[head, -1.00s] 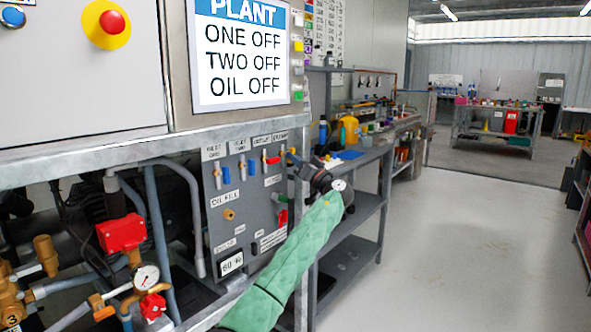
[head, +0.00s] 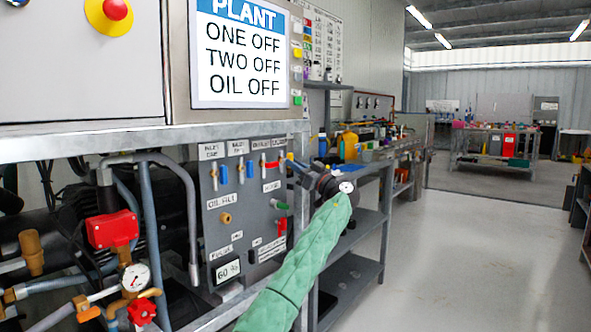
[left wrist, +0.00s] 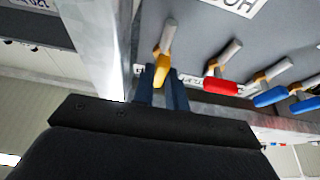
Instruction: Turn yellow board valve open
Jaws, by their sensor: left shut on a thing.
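The grey valve board (head: 228,200) stands under the plant sign in the head view. Its yellow valve handle (head: 290,156) is at the top right of the board, close to my left gripper (head: 305,171). In the left wrist view the yellow handle (left wrist: 161,68) sits between the two dark fingers of my left gripper (left wrist: 163,88), which is shut on it. The handle runs roughly in line with its grey pipe stub there. The fingers hide part of it. My right gripper is not in view.
A red valve handle (left wrist: 220,87) and a blue handle (left wrist: 270,97) are beside the yellow one. The metal frame post (left wrist: 100,45) runs close on the gripper's other side. A grey shelf bench (head: 350,255) stands right of the board. The floor (head: 460,250) at right is clear.

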